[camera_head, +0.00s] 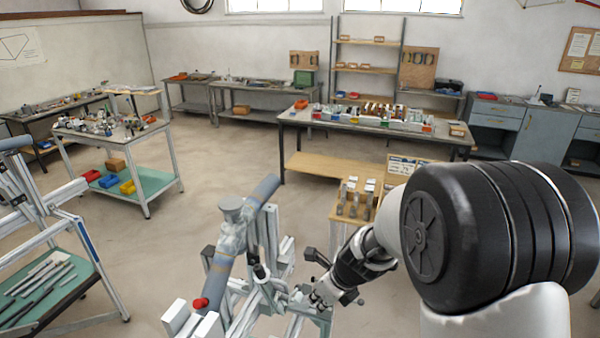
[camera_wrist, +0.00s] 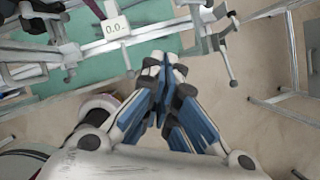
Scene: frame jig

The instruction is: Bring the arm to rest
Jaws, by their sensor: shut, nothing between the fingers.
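My gripper (camera_head: 322,299) is at the lower middle of the head view, at the end of my arm, which comes in from the right. It is close to the right side of the frame jig (camera_head: 243,295); I cannot tell from this view whether they touch. In the wrist view my gripper (camera_wrist: 165,68) has its fingertips together with nothing between them.
A blue-grey tube (camera_head: 262,192) with a red knob lies across the jig. A small wooden stand with metal blocks (camera_head: 355,198) is behind my arm. A rack with a green shelf (camera_head: 50,292) stands at left. Workbenches (camera_head: 375,125) line the back. Open floor lies between.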

